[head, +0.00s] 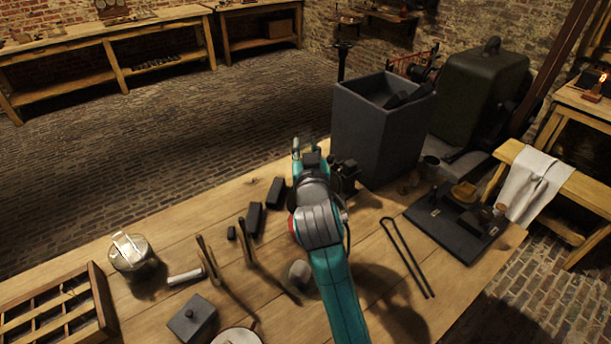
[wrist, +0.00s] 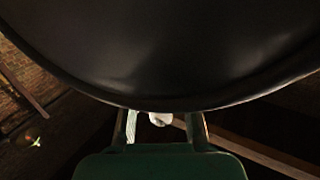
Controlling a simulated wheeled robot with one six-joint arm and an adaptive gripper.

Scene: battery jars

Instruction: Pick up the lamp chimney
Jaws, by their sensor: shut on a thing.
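My gripper (head: 304,150) is raised above the far edge of the workbench in the head view, with my teal arm running back to the near edge. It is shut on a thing. A faint, clear, glass-like shape shows at its fingertips and looks like the lamp chimney (head: 309,141); its outline is hard to make out against the dark floor. In the wrist view the fingers of my gripper (wrist: 160,128) show low in the picture, and a large dark rounded surface hides most of the upper part. The chimney is not clear there.
A tall grey bin (head: 375,135) stands to the right. On the workbench lie a dark slab (head: 455,228), black tongs (head: 405,255), small dark blocks (head: 254,218), a glass jar (head: 129,253) and a divided wooden tray (head: 102,300). Open brick floor lies beyond the far edge.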

